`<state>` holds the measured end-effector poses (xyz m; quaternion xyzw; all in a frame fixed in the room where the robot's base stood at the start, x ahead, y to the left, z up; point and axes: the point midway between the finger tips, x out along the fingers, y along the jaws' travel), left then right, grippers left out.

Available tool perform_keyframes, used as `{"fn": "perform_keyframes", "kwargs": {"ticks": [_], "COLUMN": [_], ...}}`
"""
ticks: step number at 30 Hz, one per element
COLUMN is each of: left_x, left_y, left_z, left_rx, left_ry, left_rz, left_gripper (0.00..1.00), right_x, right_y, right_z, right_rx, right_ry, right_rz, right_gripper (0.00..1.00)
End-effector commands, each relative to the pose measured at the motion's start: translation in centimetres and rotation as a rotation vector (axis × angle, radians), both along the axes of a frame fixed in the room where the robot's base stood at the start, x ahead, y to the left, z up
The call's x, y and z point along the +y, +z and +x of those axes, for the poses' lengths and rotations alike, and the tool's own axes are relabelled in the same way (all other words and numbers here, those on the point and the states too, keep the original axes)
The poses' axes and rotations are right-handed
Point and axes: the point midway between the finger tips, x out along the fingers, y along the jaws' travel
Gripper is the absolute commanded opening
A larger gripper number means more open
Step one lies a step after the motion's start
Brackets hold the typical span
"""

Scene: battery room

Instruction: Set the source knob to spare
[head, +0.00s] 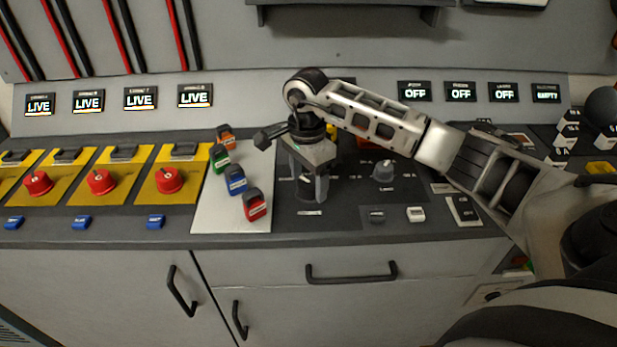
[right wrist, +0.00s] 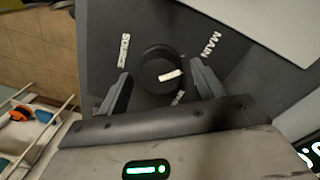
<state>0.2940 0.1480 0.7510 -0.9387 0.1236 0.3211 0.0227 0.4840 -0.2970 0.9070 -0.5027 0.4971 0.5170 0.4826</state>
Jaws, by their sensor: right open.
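The source knob (right wrist: 160,68) is round and black with a white pointer bar, in the right wrist view. The bar lies right of the knob's centre, and I cannot tell exactly which label it points at. The labels SOURCE (right wrist: 125,50) and MAIN (right wrist: 211,44) show beside it. A third label (right wrist: 178,98) is mostly hidden by my gripper. My right gripper (right wrist: 162,86) is open, with one finger on each side of the knob; contact cannot be told. In the head view my right gripper (head: 308,190) points down at the dark panel and hides the knob. My left gripper is not in view.
Another grey knob (head: 384,170) stands right of my gripper on the same panel. Coloured blocks, including a red one (head: 255,204), lie on a pale board (head: 210,212) to the left. Several displays read LIVE or OFF.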

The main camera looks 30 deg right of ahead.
Motion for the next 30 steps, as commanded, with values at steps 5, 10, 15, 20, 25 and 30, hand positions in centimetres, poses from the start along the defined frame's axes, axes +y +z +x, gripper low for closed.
{"fn": "perform_keyframes", "kwargs": {"ticks": [5,10,15,20,25,30], "left_x": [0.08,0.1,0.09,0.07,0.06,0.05], "left_y": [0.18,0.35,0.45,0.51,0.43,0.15], "left_z": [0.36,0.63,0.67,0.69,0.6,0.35], "left_rx": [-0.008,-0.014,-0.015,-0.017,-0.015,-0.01], "left_ry": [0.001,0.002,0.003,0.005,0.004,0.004], "left_rz": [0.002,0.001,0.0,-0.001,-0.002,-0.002], "left_gripper": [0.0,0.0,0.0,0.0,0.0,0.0], "right_x": [-0.04,-0.03,-0.02,-0.02,-0.03,-0.02], "right_y": [-0.66,-0.67,-0.65,-0.64,-0.64,-0.69], "right_z": [-0.03,-0.02,-0.02,-0.03,-0.03,-0.04], "right_rx": [0.0,0.0,0.0,0.0,0.0,0.001], "right_ry": [-0.001,-0.001,-0.001,-0.001,-0.02,-0.084], "right_rz": [-0.001,-0.001,-0.001,-0.001,-0.001,0.001], "right_gripper": [0.68,0.68,0.31,0.23,0.23,0.23]}}
